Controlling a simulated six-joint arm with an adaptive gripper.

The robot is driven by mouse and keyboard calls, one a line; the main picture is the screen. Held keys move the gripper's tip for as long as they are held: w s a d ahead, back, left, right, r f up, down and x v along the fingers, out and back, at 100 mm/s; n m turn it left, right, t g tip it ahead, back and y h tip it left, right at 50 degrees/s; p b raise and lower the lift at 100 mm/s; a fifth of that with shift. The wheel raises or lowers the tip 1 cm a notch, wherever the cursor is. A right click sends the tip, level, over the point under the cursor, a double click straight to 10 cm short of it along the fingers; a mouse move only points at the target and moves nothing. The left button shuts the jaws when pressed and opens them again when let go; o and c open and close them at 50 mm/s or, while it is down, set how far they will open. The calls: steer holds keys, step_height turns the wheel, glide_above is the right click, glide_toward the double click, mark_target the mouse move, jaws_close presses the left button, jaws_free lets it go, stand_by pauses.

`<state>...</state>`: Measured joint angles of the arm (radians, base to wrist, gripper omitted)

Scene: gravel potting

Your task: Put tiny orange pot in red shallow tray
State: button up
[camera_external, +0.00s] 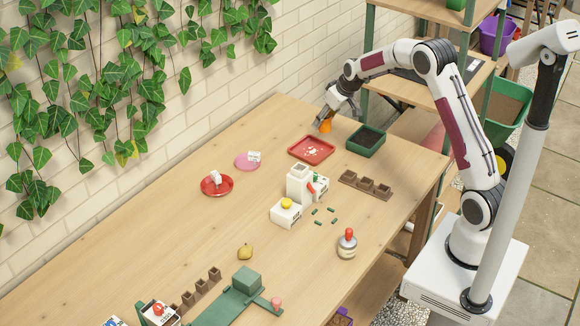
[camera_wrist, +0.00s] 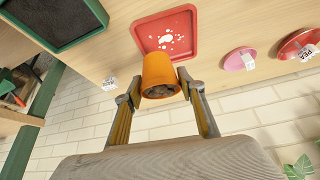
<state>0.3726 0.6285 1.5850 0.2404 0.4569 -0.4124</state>
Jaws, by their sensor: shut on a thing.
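My gripper (camera_external: 337,105) is shut on a tiny orange pot (camera_external: 326,125) and holds it above the back of the table. In the wrist view the orange pot (camera_wrist: 159,72) sits between the two fingers of my gripper (camera_wrist: 157,85), with dark grey contents showing at its open end. The red shallow tray (camera_external: 294,151) lies on the table just in front and to the left of the pot, with white pebbles or marks on its floor. The red tray also shows in the wrist view (camera_wrist: 140,34), beyond the pot.
A dark green tray (camera_external: 365,152) stands right of the red tray. A pink saucer (camera_external: 240,161) and a red saucer (camera_external: 225,188) with labels lie to the left. A brown cell strip (camera_external: 366,186) and a white device (camera_external: 299,185) stand in front. The brick wall (camera_external: 240,75) rises behind the table.

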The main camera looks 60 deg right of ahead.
steer(key=shift+w+a+f+n, duration=0.15)
steer(key=shift+f+n, duration=0.05)
steer(key=shift+n, duration=0.2)
steer(key=shift+w+a+r+n+t+y, duration=0.1)
steer(key=shift+w+a+n+t+y, duration=0.15)
steer(key=shift+w+n+t+y, duration=0.35)
steer(key=n+y, duration=0.1)
steer(key=w+a+r+n, duration=0.1)
steer(key=n, duration=0.1)
steer(key=shift+w+y, duration=0.3)
steer(key=shift+y, duration=0.1)
steer(key=shift+a, duration=0.1)
glide_above(311, 152)
steer(key=shift+f, duration=3.1)
steer(key=shift+f, duration=1.9)
